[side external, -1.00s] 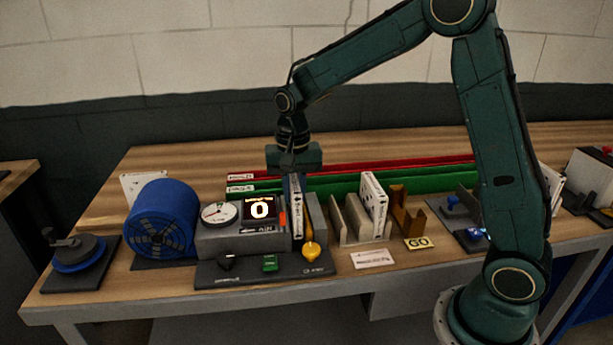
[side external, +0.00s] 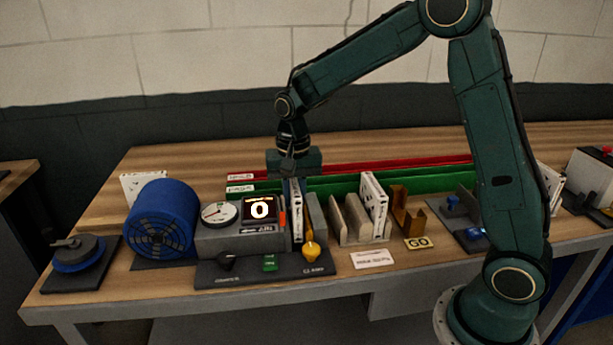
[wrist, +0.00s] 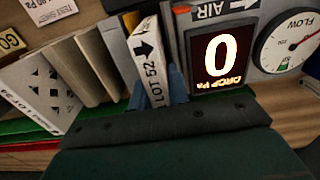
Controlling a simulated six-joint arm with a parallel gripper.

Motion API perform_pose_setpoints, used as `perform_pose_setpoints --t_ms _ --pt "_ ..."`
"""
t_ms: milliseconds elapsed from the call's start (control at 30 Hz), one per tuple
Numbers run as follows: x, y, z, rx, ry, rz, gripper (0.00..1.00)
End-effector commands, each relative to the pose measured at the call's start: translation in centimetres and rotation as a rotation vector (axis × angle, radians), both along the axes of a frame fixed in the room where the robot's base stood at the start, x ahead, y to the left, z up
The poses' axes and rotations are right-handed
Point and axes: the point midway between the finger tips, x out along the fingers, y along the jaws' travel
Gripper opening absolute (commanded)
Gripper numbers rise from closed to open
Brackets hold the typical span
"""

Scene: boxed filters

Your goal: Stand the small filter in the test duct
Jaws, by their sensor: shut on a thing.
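The small filter (side external: 297,218) is a thin white box with a dark printed edge. It stands upright in the slot of the grey test duct (side external: 240,242), between the display housing and a grey plate (side external: 317,220). In the wrist view the filter (wrist: 151,62) shows a black arrow and "LOT 52". My gripper (side external: 295,185) points down over the slot and is shut on the filter's upper part. Its blue-grey fingers (wrist: 160,88) show on both sides of the box in the wrist view. The filter's bottom is hidden in the side view.
The display (side external: 259,208) reads 0 beside a flow gauge (side external: 219,213). A blue fan drum (side external: 162,222) stands left. A yellow clamp knob (side external: 311,249) sits in front of the slot. A beige rack (side external: 350,222) holding another white filter (side external: 374,200) stands right.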

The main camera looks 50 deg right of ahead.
Motion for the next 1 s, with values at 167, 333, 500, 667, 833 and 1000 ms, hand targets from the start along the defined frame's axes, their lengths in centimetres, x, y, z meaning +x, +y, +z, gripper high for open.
perform_pose_setpoints --t_ms 167,333,500,667,833,1000 --pt "0.0 0.0 -0.4 0.0 0.001 0.0 0.0" --pt "0.0 0.0 -0.8 0.0 0.001 0.0 0.0" --pt "0.0 0.0 -1.1 0.0 0.001 0.0 0.0" --pt "0.0 0.0 -1.4 0.0 0.001 0.0 0.0" --pt "0.0 0.0 -1.5 0.001 0.001 0.0 0.0" --pt "0.0 0.0 -1.5 0.001 0.001 0.0 0.0"
